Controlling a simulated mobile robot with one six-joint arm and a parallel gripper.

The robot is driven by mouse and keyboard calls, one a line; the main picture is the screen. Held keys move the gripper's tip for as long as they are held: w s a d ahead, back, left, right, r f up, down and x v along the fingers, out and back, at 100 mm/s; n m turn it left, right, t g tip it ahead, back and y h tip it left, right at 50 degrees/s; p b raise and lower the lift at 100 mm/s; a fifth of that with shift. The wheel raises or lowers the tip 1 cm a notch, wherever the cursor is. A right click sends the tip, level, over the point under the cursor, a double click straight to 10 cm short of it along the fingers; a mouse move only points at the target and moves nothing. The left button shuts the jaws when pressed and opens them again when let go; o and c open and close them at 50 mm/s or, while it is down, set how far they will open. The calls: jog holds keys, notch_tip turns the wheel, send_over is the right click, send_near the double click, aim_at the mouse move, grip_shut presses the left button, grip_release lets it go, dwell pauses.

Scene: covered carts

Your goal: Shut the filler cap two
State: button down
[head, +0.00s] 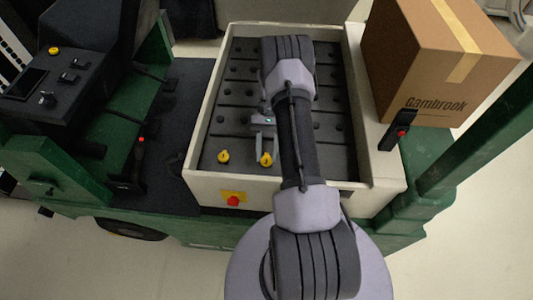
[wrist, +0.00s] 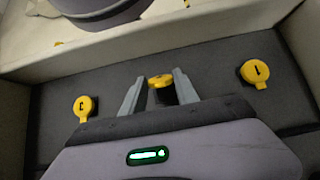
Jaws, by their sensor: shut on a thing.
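The yellow filler cap two (wrist: 160,80) stands between my gripper's fingers in the wrist view, the middle one of three caps. Its lid looks tilted, with a dark part under it; I cannot tell how far it is open. It also shows in the head view (head: 266,159), near the front wall of the cart's tray. My gripper (wrist: 159,84) is shut on it, with one grey finger on each side. In the head view my gripper (head: 264,147) reaches down at this cap, and my arm hides the tray to its right.
Another yellow cap marked 1 (wrist: 255,73) is on the right in the wrist view, and one more (wrist: 84,107) on the left. The tray's pale wall (wrist: 120,50) rises close beyond them. A cardboard box (head: 440,60) stands at the right.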

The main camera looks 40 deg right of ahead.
jog(key=g+b, duration=0.1)
jog(key=f+y+b, duration=0.1)
jog(key=b, duration=0.1)
jog(key=shift+w+d+f+g+y, duration=0.15)
jog(key=shift+w+d+g+y, duration=0.15)
jog(key=shift+d+g, duration=0.1)
jog(key=shift+y+b, duration=0.3)
jog(key=shift+b, duration=0.2)
jog(key=shift+w+r, duration=0.1)
jog(key=shift+r, duration=0.1)
jog(key=c, duration=1)
grip_release()
jog(key=shift+o, duration=0.2)
